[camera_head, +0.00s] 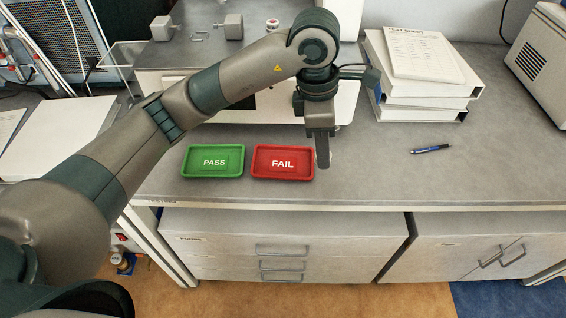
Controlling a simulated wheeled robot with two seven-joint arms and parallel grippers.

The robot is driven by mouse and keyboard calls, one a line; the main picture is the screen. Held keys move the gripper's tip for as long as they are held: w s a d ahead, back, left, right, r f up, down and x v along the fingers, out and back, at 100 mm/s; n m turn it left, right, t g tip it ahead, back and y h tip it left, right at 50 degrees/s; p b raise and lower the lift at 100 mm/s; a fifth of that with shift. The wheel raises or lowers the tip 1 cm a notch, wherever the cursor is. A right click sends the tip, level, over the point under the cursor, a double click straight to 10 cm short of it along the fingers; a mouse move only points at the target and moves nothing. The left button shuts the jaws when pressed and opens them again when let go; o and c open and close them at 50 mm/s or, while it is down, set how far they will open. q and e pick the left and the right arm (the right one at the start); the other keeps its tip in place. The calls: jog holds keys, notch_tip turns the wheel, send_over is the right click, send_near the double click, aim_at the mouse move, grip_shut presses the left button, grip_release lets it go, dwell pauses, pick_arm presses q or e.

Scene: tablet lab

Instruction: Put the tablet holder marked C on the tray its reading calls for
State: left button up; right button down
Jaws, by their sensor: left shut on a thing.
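My left gripper (322,158) points down over the bench, just right of the red FAIL tray (283,177). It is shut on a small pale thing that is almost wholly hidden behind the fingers. Only a thin edge shows, so I cannot make out a letter C or any reading. The red tray and the green PASS tray (213,176) lie side by side near the bench's front edge, and both look empty. No other tablet holder can be made out. My right gripper is not in view.
White binders with a test sheet (415,55) on top are stacked at the back right. A blue pen (431,149) lies right of the gripper. A beige device (545,60) stands at the far right. The bench (390,175) is clear between gripper and pen.

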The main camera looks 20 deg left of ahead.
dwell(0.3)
pick_arm(q)
jog(key=p, duration=0.5)
send_over(284, 164)
jog(key=f, duration=0.7)
jog(key=shift+s+a, duration=0.15)
jog(key=shift+a, duration=0.15)
jog(key=shift+f, duration=0.15)
notch_tip(284, 164, down, 3)
jog(key=shift+r+p, duration=0.15)
jog(key=shift+p, duration=0.85)
jog(key=shift+f, duration=0.5)
